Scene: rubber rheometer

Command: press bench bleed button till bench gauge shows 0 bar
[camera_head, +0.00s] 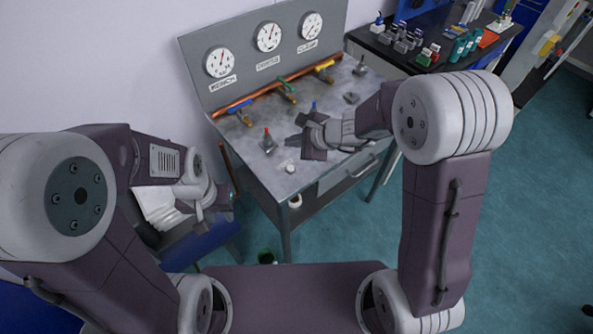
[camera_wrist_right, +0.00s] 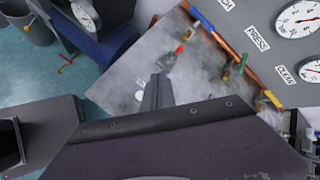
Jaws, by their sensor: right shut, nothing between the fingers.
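The bench gauge (camera_head: 220,62) is the leftmost white dial on the grey back panel. Its needle is too small to read to a bar value. On the metal bench top (camera_head: 345,120), a small grey block with a red tip (camera_head: 268,142) stands in front of the gauges; it also shows in the right wrist view (camera_wrist_right: 172,58). A small round white piece (camera_head: 291,167) lies near the front edge. I cannot tell which is the bleed button. My right gripper (camera_head: 306,140) is shut and empty above the bench, right of the red-tipped block. My left gripper (camera_head: 218,200) hangs left of the bench, its jaws unclear.
The press gauge (camera_head: 267,37) and clean gauge (camera_head: 311,25) are on the same panel. A copper pipe (camera_head: 262,90) with coloured valve handles runs below. Other small fittings, one blue-tipped (camera_head: 314,108), stand on the bench. A dark side table (camera_head: 440,62) holds bottles at back right.

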